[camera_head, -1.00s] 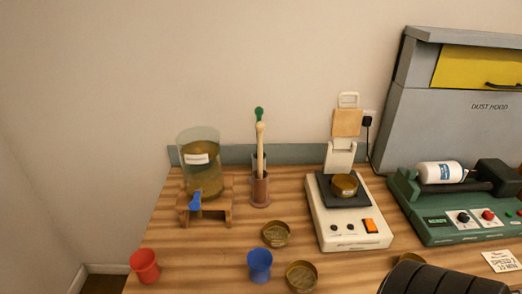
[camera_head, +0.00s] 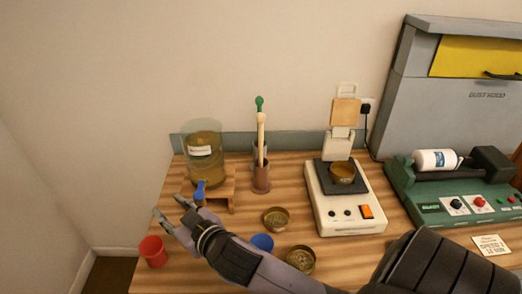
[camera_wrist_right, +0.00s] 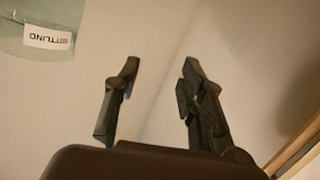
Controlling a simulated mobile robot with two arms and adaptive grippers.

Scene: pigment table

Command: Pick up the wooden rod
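A pale wooden rod (camera_head: 261,138) with a rounded top stands nearly upright in a brown cylindrical holder (camera_head: 261,180) at the middle of the table. A green-tipped stick (camera_head: 259,104) stands right behind it, its lower part mostly hidden. My right gripper (camera_head: 168,206) is open and empty, to the left of the rod and holder, in front of the jar's wooden stand. Its two spread fingers also show in the right wrist view (camera_wrist_right: 160,66), with nothing between them. The rod is not visible in the right wrist view. My left gripper is not in view.
A glass jar (camera_head: 205,153) with a blue tap sits on a wooden stand (camera_head: 226,194); a red cup (camera_head: 153,251) is near the fingers. My right forearm partly hides a blue cup (camera_head: 262,242). Brass dishes (camera_head: 276,218) and a scale (camera_head: 345,212) are to the right.

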